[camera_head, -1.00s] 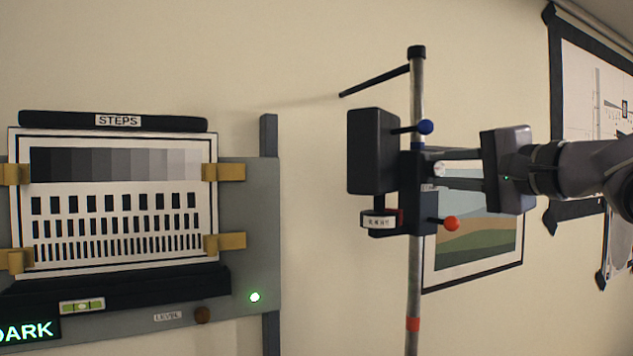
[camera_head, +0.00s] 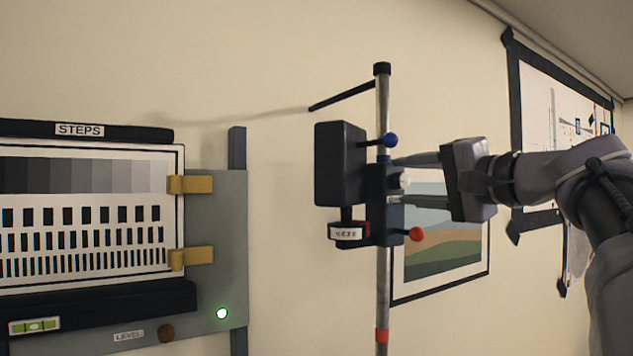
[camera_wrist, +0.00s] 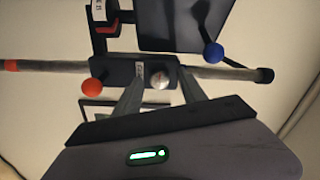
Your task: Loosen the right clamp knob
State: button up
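A dark clamp block (camera_head: 380,217) sits on a vertical metal pole (camera_head: 383,278) and carries a black box (camera_head: 340,163). A round silver knob (camera_head: 404,181) is on the clamp's right side, facing me. A lever with a blue ball (camera_head: 390,140) is above it and one with an orange-red ball (camera_head: 416,234) below it. My gripper (camera_head: 402,178) comes in from the right, level with the silver knob. In the wrist view the fingers of my gripper (camera_wrist: 162,94) are spread apart, pointing at the silver knob (camera_wrist: 160,80); contact cannot be told.
A test chart panel (camera_head: 215,275) with brass-coloured clips is on the left. A framed landscape picture (camera_head: 440,250) hangs behind the pole. A black rod (camera_head: 345,96) juts left from the pole top. A dark-framed poster (camera_head: 535,90) hangs at the right.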

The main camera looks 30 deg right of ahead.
jog(key=s+d, duration=0.1)
jog(key=s, duration=1.6)
jog(key=shift+s+d, duration=0.15)
jog(key=shift+d, duration=0.05)
